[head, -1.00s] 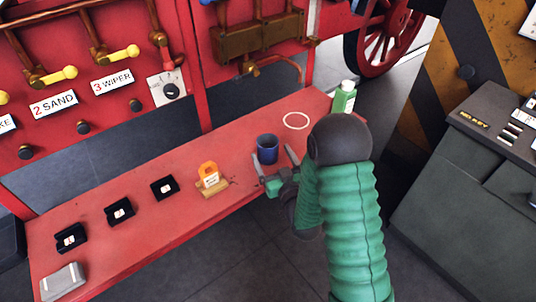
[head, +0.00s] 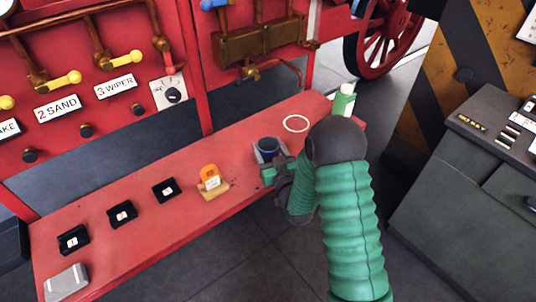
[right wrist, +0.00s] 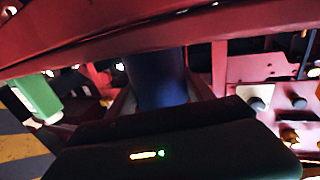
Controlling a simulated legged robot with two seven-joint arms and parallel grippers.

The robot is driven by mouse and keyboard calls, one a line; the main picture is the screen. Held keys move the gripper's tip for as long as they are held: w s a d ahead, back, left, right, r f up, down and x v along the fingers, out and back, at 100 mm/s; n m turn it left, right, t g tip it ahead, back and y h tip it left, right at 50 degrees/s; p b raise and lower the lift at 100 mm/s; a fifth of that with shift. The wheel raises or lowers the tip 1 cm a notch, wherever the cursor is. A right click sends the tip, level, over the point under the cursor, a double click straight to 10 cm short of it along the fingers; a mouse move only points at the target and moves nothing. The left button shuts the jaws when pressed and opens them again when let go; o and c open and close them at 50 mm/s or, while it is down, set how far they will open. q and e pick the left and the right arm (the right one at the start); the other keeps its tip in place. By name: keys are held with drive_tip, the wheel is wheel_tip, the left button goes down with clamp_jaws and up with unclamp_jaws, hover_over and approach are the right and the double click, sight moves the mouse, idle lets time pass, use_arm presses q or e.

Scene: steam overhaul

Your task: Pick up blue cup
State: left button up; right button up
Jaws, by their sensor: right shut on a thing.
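The blue cup (head: 267,147) stands upright on the red bench (head: 236,150), left of the white ring, in the head view. My right gripper (head: 266,160) is at the cup's near side and shut on it; the fingers are largely hidden by the gripper body. In the right wrist view the dark blue cup (right wrist: 160,82) stands straight ahead, between the fingers. My left gripper is not in the head view.
A grey tin (head: 67,282) lies at the bench's left end.

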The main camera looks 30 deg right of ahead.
drive_tip(key=shift+c, duration=0.7)
drive_tip(key=shift+r, duration=0.1)
